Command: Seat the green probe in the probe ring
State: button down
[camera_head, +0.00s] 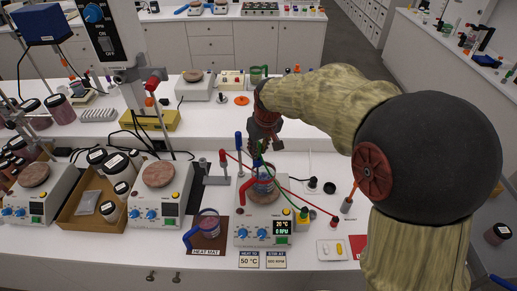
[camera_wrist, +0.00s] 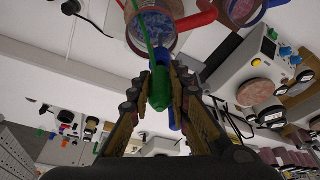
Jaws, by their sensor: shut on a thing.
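My gripper (camera_head: 262,150) is above the beaker on the front hot plate. In the wrist view, its fingers (camera_wrist: 161,80) are shut on the thick green handle of the green probe (camera_wrist: 159,92). The probe's thin green stem runs from the fingers across the beaker (camera_wrist: 157,22), which has blue contents. Part of the probe also shows green below the gripper in the head view (camera_head: 260,160). The beaker (camera_head: 264,186) stands on the hot plate (camera_head: 262,230), with a red piece beside it. I cannot make out the probe ring, or whether the stem is inside it.
A second beaker (camera_head: 209,225) stands on the brown heat mat left of the hot plate. More hot plates (camera_head: 158,190) and a cardboard tray of jars stand left.

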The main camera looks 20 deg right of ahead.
jog(key=shift+f+b, duration=0.35)
jog(key=shift+f, duration=0.25)
jog(key=c, duration=1.6)
grip_release()
jog(key=v, duration=1.2)
